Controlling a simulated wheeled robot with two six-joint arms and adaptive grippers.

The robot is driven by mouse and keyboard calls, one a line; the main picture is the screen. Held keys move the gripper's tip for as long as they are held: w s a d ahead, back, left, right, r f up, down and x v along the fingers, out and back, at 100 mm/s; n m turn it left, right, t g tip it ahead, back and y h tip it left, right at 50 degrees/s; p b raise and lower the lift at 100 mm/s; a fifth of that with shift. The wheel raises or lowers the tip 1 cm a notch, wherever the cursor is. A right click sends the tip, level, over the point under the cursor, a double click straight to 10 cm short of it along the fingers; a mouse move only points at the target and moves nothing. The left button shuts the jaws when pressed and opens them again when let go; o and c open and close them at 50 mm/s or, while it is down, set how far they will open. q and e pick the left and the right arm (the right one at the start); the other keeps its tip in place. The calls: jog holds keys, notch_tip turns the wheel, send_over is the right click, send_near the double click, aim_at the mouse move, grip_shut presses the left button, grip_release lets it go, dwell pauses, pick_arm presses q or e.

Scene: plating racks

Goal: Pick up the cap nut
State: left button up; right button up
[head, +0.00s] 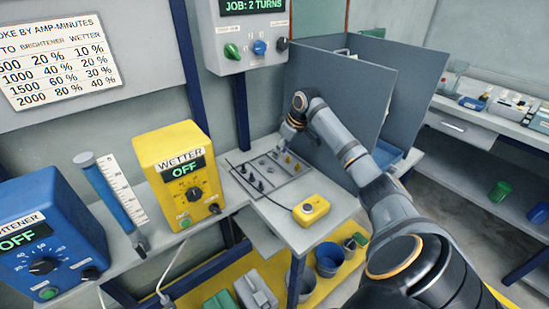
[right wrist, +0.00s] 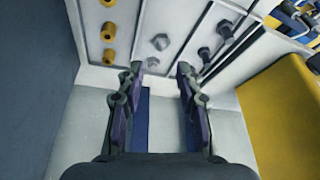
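In the right wrist view a silver hex piece that looks like a cap nut (right wrist: 159,42) lies in the middle lane of a pale tray (right wrist: 178,22). A second small silver piece (right wrist: 153,62) lies just nearer, close to the left fingertip. My right gripper (right wrist: 161,70) is open, its fingertips apart at the tray's near edge with nothing between them. In the head view my right gripper (head: 287,134) is over the back of the tray, and the small parts there are hard to tell apart. My left gripper is not in view.
Brass parts (right wrist: 109,30) lie in the left lane and dark bolts (right wrist: 223,28) in the right lane. A yellow button box (head: 311,209) stands at the table's front. Grey partitions (head: 335,95) rise behind the arm. The yellow wetter unit (head: 172,160) stands left of the tray.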

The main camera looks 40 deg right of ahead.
aim_at(272, 167)
jog(key=x, duration=0.3)
jog(key=shift+w+a+f, duration=0.25)
jog(key=shift+a, duration=0.05)
jog(key=shift+f, duration=0.6)
jog(key=x, duration=0.4)
jog(key=shift+d+f, duration=0.1)
jog(key=shift+w+f, duration=0.1)
jog(key=shift+f, duration=0.05)
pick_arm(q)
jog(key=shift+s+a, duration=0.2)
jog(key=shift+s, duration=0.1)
pick_arm(e)
grip_shut()
